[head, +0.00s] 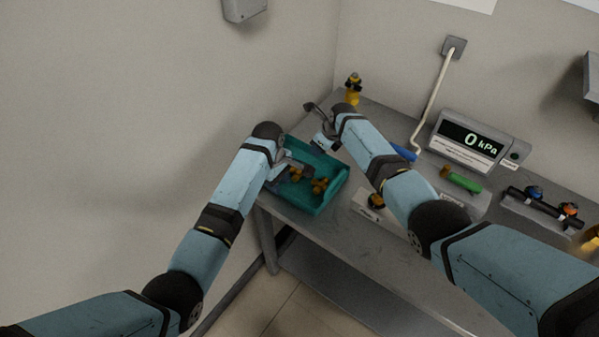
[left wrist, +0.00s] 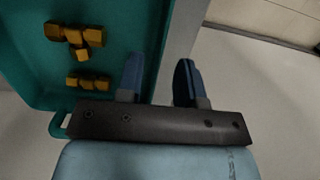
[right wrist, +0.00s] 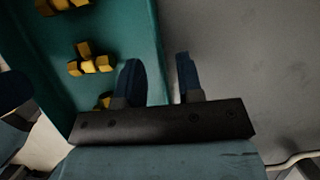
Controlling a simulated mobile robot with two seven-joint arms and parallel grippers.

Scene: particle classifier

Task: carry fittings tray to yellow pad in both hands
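The teal fittings tray (head: 328,204) stands on the grey bench near its left end, with several brass fittings (head: 319,185) inside. My left gripper (head: 290,166) is at the tray's left side. In the left wrist view its fingers (left wrist: 159,82) are apart, one on each side of the tray's wall. My right gripper (head: 322,143) is at the tray's far right side, partly hidden by its arm. In the right wrist view its fingers (right wrist: 159,82) are apart, also either side of the tray's wall. I cannot make out a yellow pad.
Right of the tray are a small block with a dark-and-yellow knob (head: 375,201), a pressure display (head: 468,141), a green-handled item (head: 461,180) and a valve manifold (head: 541,207). A wall is close on the left.

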